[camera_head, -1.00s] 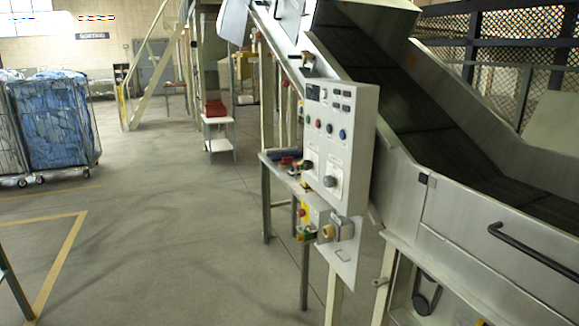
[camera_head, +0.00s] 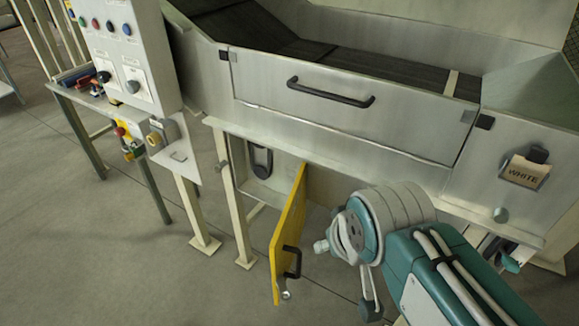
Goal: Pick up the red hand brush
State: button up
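A small red item (camera_head: 95,83) lies among blue and dark things on a narrow bench (camera_head: 72,98) at the left, beside the control box. It is too small and partly covered to tell whether it is the red hand brush. My arm reaches in from the lower right, and its end with my gripper (camera_head: 345,250) hangs in front of the conveyor machine, far to the right of the bench. The fingers do not show clearly, and I see nothing held.
A grey control box (camera_head: 128,60) stands between the bench and the conveyor machine (camera_head: 345,118). A yellow door (camera_head: 288,235) sticks out open below the machine, close to my arm. A label holder marked WHITE (camera_head: 524,170) is at right. The floor at lower left is clear.

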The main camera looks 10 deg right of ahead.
aim_at(84, 83)
jog(key=j, duration=0.95)
jog(key=i+j, duration=0.2)
jog(key=j, duration=0.15)
jog(key=i+j, duration=0.15)
jog(key=j, duration=0.2)
jog(key=i+j, duration=0.2)
jog(key=j, duration=0.15)
jog(key=i+j, duration=0.2)
jog(key=j, duration=0.2)
jog(key=i+j, duration=0.15)
jog(key=j, duration=0.2)
jog(key=i+j+u, duration=0.15)
jog(key=i+j, duration=2)
jog(key=i, duration=0.25)
jog(key=i+l, duration=0.2)
jog(key=i, duration=0.15)
jog(key=i+l, duration=0.15)
jog(key=i, duration=0.25)
jog(key=i+l+u, duration=0.1)
jog(key=i, duration=0.25)
jog(key=l, duration=0.1)
